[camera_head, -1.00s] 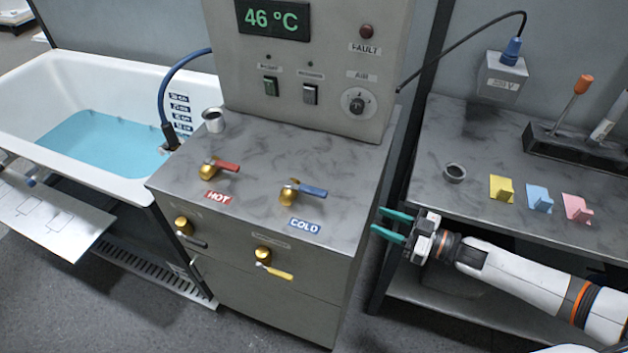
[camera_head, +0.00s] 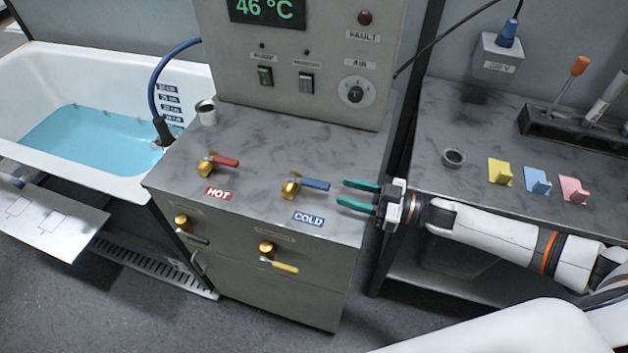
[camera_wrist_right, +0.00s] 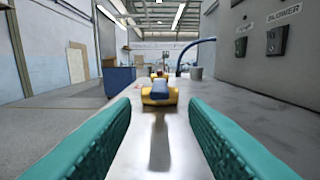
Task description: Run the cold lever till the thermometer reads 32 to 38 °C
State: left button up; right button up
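The cold lever (camera_head: 311,184) is a blue handle on a brass valve, above the COLD label on the grey counter. In the right wrist view the cold lever (camera_wrist_right: 160,90) is straight ahead, between the finger lines. My right gripper (camera_head: 342,194) is open and empty, just right of the lever's blue end and apart from it. Its green fingers (camera_wrist_right: 160,135) are spread wide in the wrist view. The thermometer display (camera_head: 267,10) reads 46 °C. The red hot lever (camera_head: 222,161) sits left of the cold one. My left gripper is not in view.
The white tub (camera_head: 30,75) holds blue water at left, with a blue hose (camera_head: 155,85) over its rim. A metal cup (camera_head: 206,113) stands at the counter's back left. Yellow-handled valve (camera_head: 279,265) is on the front face. A side bench (camera_head: 450,120) is at right.

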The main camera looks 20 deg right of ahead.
jog(key=p, duration=0.2)
send_near(295, 180)
jog(key=x, duration=0.3)
jog(key=f+x, duration=0.1)
jog(key=x, duration=0.1)
jog(key=shift+w, duration=0.5)
grip_shut()
